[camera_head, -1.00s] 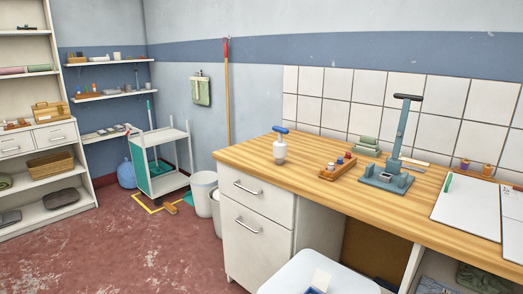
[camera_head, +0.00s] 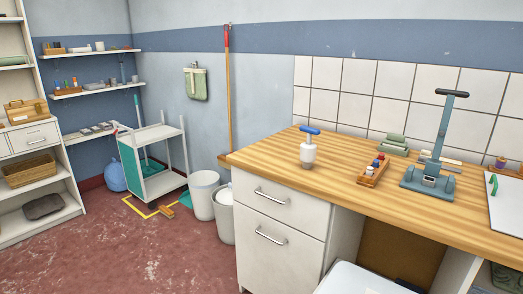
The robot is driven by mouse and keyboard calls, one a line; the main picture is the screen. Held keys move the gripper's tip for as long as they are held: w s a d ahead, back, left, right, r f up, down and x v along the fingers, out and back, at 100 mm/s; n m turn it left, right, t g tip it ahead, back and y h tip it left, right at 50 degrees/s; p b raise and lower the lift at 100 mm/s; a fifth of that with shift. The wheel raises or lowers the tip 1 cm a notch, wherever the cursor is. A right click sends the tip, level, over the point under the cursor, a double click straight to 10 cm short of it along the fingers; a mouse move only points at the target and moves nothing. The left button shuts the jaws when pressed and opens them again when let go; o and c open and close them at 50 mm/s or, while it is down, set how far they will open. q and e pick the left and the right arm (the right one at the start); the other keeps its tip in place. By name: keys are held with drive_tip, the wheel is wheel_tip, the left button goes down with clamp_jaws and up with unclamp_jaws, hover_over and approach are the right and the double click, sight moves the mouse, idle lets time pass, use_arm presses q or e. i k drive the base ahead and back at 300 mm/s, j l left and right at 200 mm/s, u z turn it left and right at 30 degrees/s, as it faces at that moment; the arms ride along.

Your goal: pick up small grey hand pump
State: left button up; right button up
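A small pump-like thing (camera_head: 308,148) with a pale grey-white body and a blue T-shaped handle stands upright on the wooden worktop (camera_head: 262,158), near its back left end. It looks like the small hand pump, though its body reads nearly white. A larger grey-blue device (camera_head: 437,150) with a tall post and dark crossbar stands farther right on the worktop. Neither of my grippers shows in the head view.
A wooden tray (camera_head: 371,176) of small bottles and a green stack (camera_head: 394,145) sit between the two. White drawers (camera_head: 277,210) are under the worktop. Bins (camera_head: 203,196), a white cart (camera_head: 158,160) and shelves stand left. The red floor (camera_head: 130,250) in front is mostly clear.

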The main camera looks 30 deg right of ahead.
sight(308, 152)
drive_tip(key=i+j+u, duration=0.2)
drive_tip(key=i, duration=0.3)
drive_tip(key=i+u, duration=0.25)
drive_tip(key=i, duration=0.25)
drive_tip(key=i+z, duration=0.45)
drive_tip(key=i+j+z, duration=0.1)
drive_tip(key=i+z, duration=0.5)
drive_tip(key=z, duration=0.2)
drive_tip(key=i+z, duration=0.15)
drive_tip(key=z, duration=0.2)
drive_tip(key=i+j+z, duration=0.15)
drive_tip(key=z, duration=0.2)
